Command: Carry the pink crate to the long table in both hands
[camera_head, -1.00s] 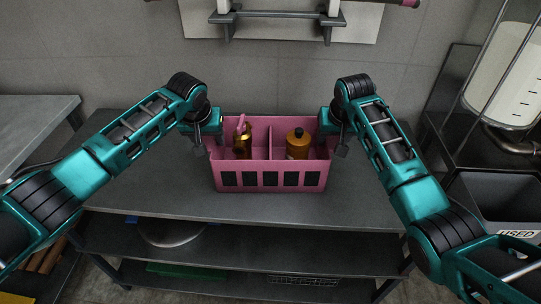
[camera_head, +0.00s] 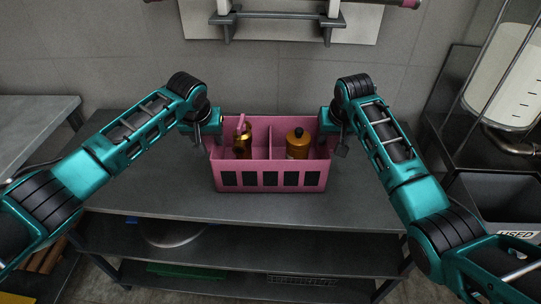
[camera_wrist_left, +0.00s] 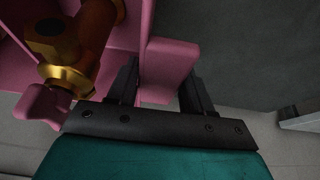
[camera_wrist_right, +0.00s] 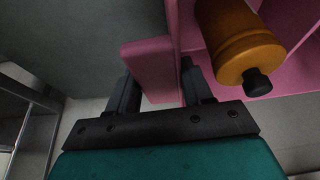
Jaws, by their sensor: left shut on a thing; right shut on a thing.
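The pink crate (camera_head: 270,181) is upright over the dark grey table in the head view, its divider splitting it into two compartments. Whether it touches the tabletop I cannot tell. A gold-topped bottle with a pink handle (camera_head: 242,138) is in the left compartment and an amber bottle (camera_head: 298,146) with a black cap in the right one. My left gripper (camera_wrist_left: 158,90) is shut on the crate's left end tab (camera_wrist_left: 168,66). My right gripper (camera_wrist_right: 158,88) is shut on the right end tab (camera_wrist_right: 150,65).
The dark grey table (camera_head: 150,190) has lower shelves and free room either side of the crate. Another grey table (camera_head: 35,120) stands at the left. A dark bin labelled "USED" (camera_head: 500,205) stands at the right, below a white tank (camera_head: 500,80). A wall rack (camera_head: 278,18) hangs behind.

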